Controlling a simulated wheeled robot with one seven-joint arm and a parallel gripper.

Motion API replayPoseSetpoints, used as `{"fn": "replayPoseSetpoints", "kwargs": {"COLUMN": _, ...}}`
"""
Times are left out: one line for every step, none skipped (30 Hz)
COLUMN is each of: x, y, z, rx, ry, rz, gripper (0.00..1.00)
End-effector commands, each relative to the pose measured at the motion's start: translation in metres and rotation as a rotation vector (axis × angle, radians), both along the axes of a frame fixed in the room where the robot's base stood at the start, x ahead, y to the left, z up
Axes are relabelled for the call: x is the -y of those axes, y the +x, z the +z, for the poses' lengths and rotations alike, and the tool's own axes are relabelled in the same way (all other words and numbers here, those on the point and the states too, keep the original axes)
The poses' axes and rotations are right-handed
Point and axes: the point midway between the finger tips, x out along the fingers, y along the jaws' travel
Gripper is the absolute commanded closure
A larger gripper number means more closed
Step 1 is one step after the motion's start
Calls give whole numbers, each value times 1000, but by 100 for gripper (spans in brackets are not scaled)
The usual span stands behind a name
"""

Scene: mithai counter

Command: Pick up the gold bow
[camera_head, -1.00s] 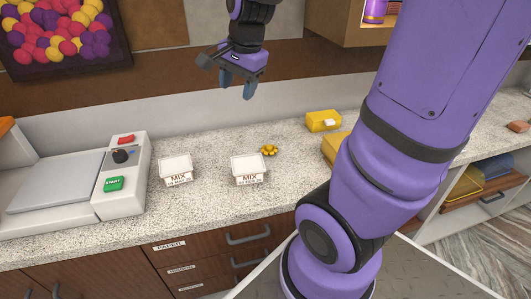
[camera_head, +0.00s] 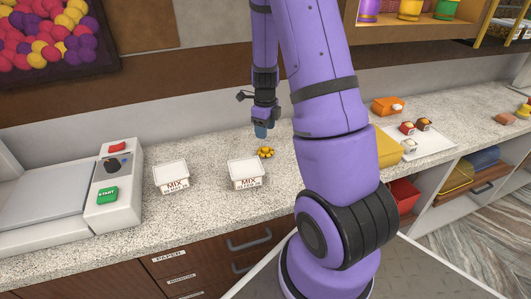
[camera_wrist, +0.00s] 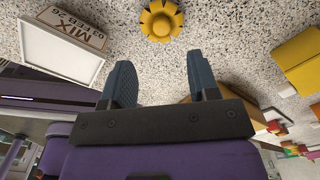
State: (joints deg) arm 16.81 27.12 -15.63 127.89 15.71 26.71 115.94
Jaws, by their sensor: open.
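The gold bow (camera_head: 265,152) lies on the speckled counter just right of the right-hand MIX box. It also shows in the wrist view (camera_wrist: 161,20) at the top, ahead of the fingertips and apart from them. My gripper (camera_head: 261,131) hangs just above the bow in the head view, with its fingers pointing down. In the wrist view its two blue fingers (camera_wrist: 163,80) are spread apart with nothing between them.
Two white MIX boxes stand on the counter, one (camera_head: 245,173) close left of the bow and one (camera_head: 171,177) further left. A scale with buttons (camera_head: 115,180) is at the left. A yellow box (camera_head: 388,148) and a white tray (camera_head: 432,146) with sweets are at the right.

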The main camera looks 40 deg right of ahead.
Motion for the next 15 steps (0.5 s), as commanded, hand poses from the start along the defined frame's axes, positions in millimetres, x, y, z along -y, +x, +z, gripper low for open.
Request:
{"fn": "replayPoseSetpoints", "kwargs": {"x": 0, "y": -1, "z": -9, "rx": -3, "ry": 3, "rz": -1, "gripper": 45}}
{"fn": "replayPoseSetpoints", "kwargs": {"x": 0, "y": -1, "z": -14, "rx": -3, "ry": 3, "rz": 0, "gripper": 45}}
{"fn": "replayPoseSetpoints", "kwargs": {"x": 0, "y": -1, "z": -20, "rx": -4, "ry": 2, "rz": 0, "gripper": 45}}
{"fn": "replayPoseSetpoints", "kwargs": {"x": 0, "y": -1, "z": -23, "rx": -3, "ry": 2, "rz": 0, "gripper": 45}}
{"fn": "replayPoseSetpoints", "kwargs": {"x": 0, "y": -1, "z": -27, "rx": -3, "ry": 2, "rz": 2, "gripper": 45}}
{"fn": "replayPoseSetpoints", "kwargs": {"x": 0, "y": -1, "z": -31, "rx": -2, "ry": 2, "rz": 2, "gripper": 45}}
{"fn": "replayPoseSetpoints", "kwargs": {"x": 0, "y": -1, "z": -34, "rx": -2, "ry": 2, "rz": 1, "gripper": 45}}
{"fn": "replayPoseSetpoints", "kwargs": {"x": 0, "y": -1, "z": -35, "rx": -2, "ry": 2, "rz": 2, "gripper": 45}}
{"fn": "replayPoseSetpoints", "kwargs": {"x": 0, "y": 0, "z": -37, "rx": -1, "ry": 2, "rz": 2, "gripper": 45}}
{"fn": "replayPoseSetpoints", "kwargs": {"x": 0, "y": 0, "z": -38, "rx": 0, "ry": 1, "rz": 3, "gripper": 45}}
{"fn": "replayPoseSetpoints", "kwargs": {"x": 0, "y": 0, "z": -40, "rx": 1, "ry": 1, "rz": 3, "gripper": 45}}
{"fn": "replayPoseSetpoints", "kwargs": {"x": 0, "y": 0, "z": -42, "rx": 0, "ry": 1, "rz": 3, "gripper": 45}}
{"fn": "replayPoseSetpoints", "kwargs": {"x": 0, "y": 0, "z": -45, "rx": -1, "ry": 2, "rz": 3, "gripper": 45}}
{"fn": "replayPoseSetpoints", "kwargs": {"x": 1, "y": -1, "z": -48, "rx": -2, "ry": 3, "rz": 2, "gripper": 45}}
{"fn": "replayPoseSetpoints", "kwargs": {"x": 1, "y": -1, "z": -53, "rx": -2, "ry": 3, "rz": 2, "gripper": 45}}
